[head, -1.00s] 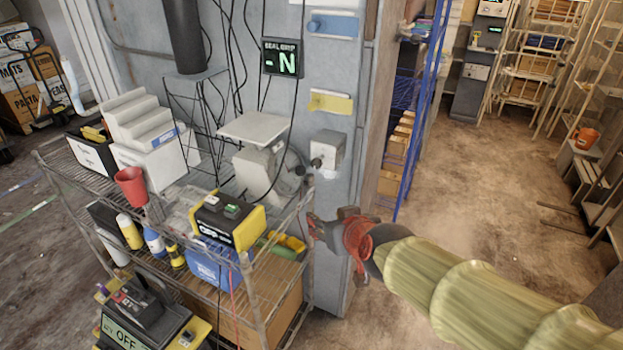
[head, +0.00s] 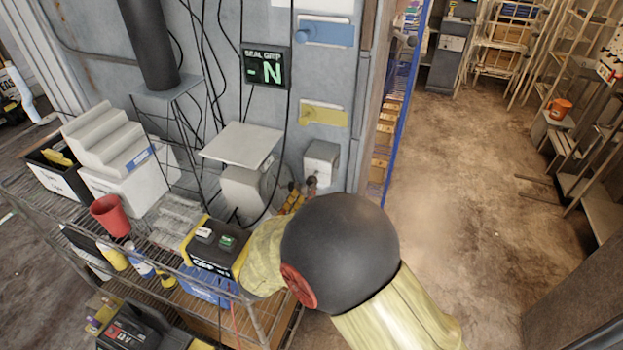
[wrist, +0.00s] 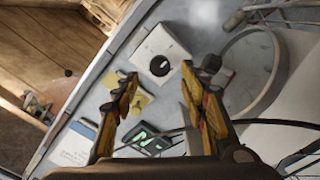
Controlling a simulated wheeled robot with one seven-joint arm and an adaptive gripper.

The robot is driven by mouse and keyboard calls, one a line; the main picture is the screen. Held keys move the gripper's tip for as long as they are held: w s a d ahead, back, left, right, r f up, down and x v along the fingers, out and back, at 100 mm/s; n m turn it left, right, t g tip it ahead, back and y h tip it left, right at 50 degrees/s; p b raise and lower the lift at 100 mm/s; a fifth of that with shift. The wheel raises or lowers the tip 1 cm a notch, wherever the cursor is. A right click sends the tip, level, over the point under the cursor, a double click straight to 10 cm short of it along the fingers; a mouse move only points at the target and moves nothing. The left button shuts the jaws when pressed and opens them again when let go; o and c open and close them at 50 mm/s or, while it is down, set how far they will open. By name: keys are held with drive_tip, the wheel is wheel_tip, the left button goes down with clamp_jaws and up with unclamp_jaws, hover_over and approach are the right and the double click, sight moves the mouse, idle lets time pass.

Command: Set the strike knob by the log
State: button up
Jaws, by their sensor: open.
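The strike knob (wrist: 159,66) is a black round knob on a pale box (wrist: 172,42) fixed to the grey wall panel. In the head view the box (head: 322,157) shows, with its knob (head: 312,181) close to my yellow fingers. My gripper (wrist: 168,72) is open and empty. In the wrist view the knob sits just beyond and between the fingertips; I cannot tell whether they touch it. The display (head: 265,66) reads "SEAL GRIP -N". I cannot make out which item is the log; a blue card (head: 326,32) and a yellow card (head: 323,114) are on the panel.
A wire shelf cart (head: 262,322) stands close below my arm, with a yellow-black device (head: 215,247) and a red cup (head: 110,215) on it. Black cables hang along the wall. A tilted grey plate (head: 241,145) juts out left of the knob box. Open floor lies right.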

sight(310, 184)
drive_tip(key=b+x, duration=0.1)
drive_tip(key=x, duration=0.6)
drive_tip(key=shift+c, duration=0.8)
clamp_jaws()
